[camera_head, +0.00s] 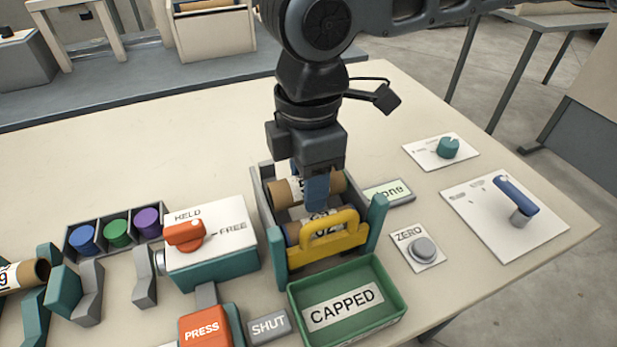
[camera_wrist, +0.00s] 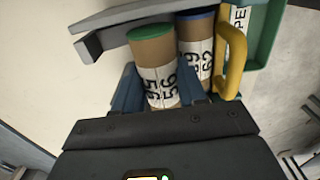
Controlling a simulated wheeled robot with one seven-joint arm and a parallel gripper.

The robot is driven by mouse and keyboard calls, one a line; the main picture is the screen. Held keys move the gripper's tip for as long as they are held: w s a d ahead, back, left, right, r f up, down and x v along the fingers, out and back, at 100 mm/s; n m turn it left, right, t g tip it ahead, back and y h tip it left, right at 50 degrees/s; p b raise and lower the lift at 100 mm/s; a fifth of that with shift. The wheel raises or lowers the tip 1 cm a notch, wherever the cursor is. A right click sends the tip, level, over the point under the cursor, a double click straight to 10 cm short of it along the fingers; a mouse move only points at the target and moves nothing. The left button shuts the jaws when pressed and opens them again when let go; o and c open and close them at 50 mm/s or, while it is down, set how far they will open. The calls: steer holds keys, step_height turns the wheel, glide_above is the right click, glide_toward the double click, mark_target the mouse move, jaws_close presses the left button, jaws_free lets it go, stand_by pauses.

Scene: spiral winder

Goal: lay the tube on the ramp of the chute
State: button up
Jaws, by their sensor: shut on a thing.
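My gripper (camera_head: 317,195) points down into the chute and is shut on a brown cardboard tube (camera_head: 284,192). In the wrist view this tube (camera_wrist: 153,60) has a green cap and a white numbered label, and sits between my blue fingers (camera_wrist: 155,92). The tube lies crosswise at the upper part of the grey and teal chute (camera_head: 275,250), between its side walls. Whether it touches the ramp is hidden by my fingers. A second tube (camera_head: 293,232), blue-capped in the wrist view (camera_wrist: 196,50), lies lower, behind the yellow gate handle (camera_head: 330,235), close beside the held one.
A green tray marked CAPPED (camera_head: 390,300) stands in front of the chute. Left are the HELD/FREE knob (camera_head: 184,234), a rack of coloured caps (camera_head: 117,235) and another tube (camera_head: 22,275). Right are the ZERO button (camera_head: 423,249) and a blue lever (camera_head: 516,195). The table behind is clear.

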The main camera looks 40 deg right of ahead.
steer(key=shift+f, duration=0.1)
steer(key=shift+f, duration=0.55)
steer(key=o, duration=0.7)
steer(key=shift+s, duration=0.1)
steer(key=shift+o, duration=0.2)
step_height(320, 180, up, 13)
steer(key=p, duration=0.1)
steer(key=shift+r, duration=0.15)
steer(key=shift+p, duration=0.3)
stand_by(0.4)
